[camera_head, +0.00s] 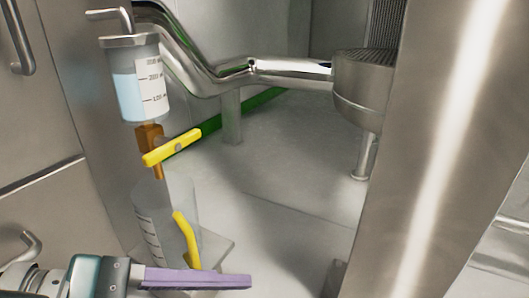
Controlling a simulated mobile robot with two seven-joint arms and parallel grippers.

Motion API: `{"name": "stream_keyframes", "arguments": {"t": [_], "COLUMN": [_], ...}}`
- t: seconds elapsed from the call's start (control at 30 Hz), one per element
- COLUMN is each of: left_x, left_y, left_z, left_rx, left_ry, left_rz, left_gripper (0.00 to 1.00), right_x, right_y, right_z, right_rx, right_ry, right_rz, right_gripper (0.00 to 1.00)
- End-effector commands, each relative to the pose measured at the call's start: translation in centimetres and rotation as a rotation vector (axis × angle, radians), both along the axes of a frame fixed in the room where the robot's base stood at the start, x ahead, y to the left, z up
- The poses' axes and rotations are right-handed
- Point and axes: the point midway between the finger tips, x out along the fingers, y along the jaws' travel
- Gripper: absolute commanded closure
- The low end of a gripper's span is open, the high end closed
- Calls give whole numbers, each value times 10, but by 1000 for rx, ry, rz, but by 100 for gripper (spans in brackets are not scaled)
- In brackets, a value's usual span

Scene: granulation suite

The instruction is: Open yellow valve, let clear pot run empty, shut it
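The clear pot (125,84) at upper left has printed graduations, a metal lid and pale blue liquid filling roughly its lower half. Below it sits a brass valve (150,138). Its yellow handle (173,148) lies crosswise to the vertical outlet, slanting up to the right. Under the outlet stands a clear graduated vessel (150,215); I see no liquid stream or clear level in it. My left gripper (245,281), with purple fingers, is low in front of this vessel, below and apart from the handle. Its fingers overlap from this side, so its opening is hidden. My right gripper is not in view.
A bent yellow piece (186,240) shows at the vessel's right side. The vessel stands on a flat plate (216,246). A shiny pipe (280,70) runs behind to a round metal housing (360,90). A broad steel column (440,150) blocks the right. Grey floor between looks clear.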

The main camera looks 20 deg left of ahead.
Motion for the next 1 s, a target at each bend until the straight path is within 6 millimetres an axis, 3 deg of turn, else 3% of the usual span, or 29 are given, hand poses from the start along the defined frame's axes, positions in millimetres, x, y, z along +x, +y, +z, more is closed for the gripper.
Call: {"name": "stream_keyframes", "arguments": {"t": [0.1,0.2,0.3,0.4,0.5,0.67,1.0], "left_x": [31,50,59,61,61,72,135], "left_y": [36,81,127,161,180,185,179], "left_z": [28,44,51,51,50,48,48], "left_rx": [-556,-1043,-1468,-1778,-1953,-2015,-2005], "left_ry": [221,388,511,583,618,634,632], "left_rz": [365,616,782,869,902,907,903], "left_gripper": [46,46,46,46,46,46,46], "right_x": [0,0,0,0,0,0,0], "right_y": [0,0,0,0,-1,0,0], "right_z": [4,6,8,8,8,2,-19], "right_rx": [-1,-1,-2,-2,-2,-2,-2], "right_ry": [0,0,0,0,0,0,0], "right_rz": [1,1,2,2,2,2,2], "right_gripper": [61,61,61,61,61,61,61]}}
